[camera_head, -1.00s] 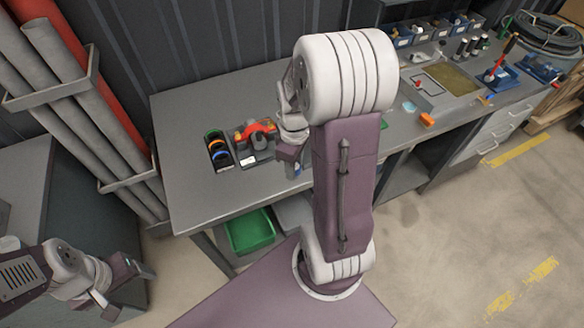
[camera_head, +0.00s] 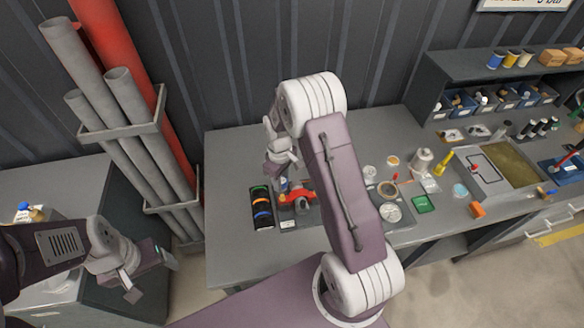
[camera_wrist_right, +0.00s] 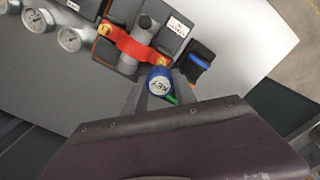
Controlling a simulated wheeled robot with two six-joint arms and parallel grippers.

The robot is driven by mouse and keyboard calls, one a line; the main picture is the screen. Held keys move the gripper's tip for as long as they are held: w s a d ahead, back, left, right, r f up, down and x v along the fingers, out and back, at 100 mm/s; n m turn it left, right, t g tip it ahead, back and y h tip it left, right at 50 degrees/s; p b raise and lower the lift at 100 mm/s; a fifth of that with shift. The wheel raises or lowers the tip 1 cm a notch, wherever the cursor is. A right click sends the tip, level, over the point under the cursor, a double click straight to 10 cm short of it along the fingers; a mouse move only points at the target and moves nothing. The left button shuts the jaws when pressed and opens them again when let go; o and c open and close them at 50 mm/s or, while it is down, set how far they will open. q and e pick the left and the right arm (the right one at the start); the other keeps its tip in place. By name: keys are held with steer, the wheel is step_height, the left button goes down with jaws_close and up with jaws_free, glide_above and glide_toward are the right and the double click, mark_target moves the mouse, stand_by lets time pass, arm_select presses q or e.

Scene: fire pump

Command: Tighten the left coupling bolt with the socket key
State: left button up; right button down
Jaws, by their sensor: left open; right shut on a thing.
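The red coupling (camera_head: 301,197) sits around a grey pipe on a dark fixture on the bench. In the right wrist view, the coupling (camera_wrist_right: 130,45) has a yellow bolt (camera_wrist_right: 103,29) at one end and another yellow bolt (camera_wrist_right: 163,61) by the key. My right gripper (camera_head: 284,178) is shut on the socket key (camera_wrist_right: 159,84), which has a blue, round "KEY" top. The key is right beside the nearer bolt in that view; its lower end is hidden, so I cannot tell whether it touches. My left gripper (camera_head: 150,277) is open and empty, away from the fixture.
A black rack with coloured rings (camera_head: 262,208) stands left of the fixture. Gauges (camera_head: 390,212), small containers and a green box (camera_head: 424,204) lie to the right on the bench (camera_head: 235,150). Pipes (camera_head: 135,95) stand at the left wall.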

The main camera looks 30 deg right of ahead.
mark_target(282, 196)
steer(key=shift+s+a+r, duration=0.2)
steer(key=shift+s, duration=0.05)
steer(key=shift+w+d+f+b, duration=0.1)
steer(key=shift+w+f+b, duration=0.05)
steer(key=shift+f+b, duration=0.45)
steer(key=shift+w+f+b, duration=0.1)
steer(key=shift+f+b, duration=0.35)
steer(key=shift+f, duration=0.1)
steer(key=shift+s+f+b, duration=0.15)
steer(key=shift+f+b, duration=0.3)
steer(key=shift+r, duration=0.1)
steer(key=shift+f+b, duration=0.75)
steer(key=shift+f, duration=0.8)
steer(key=shift+r+m, duration=0.1)
steer(key=shift+m, duration=0.8)
steer(key=m, duration=0.2)
steer(key=shift+m+p, duration=0.3)
steer(key=shift+m, duration=0.1)
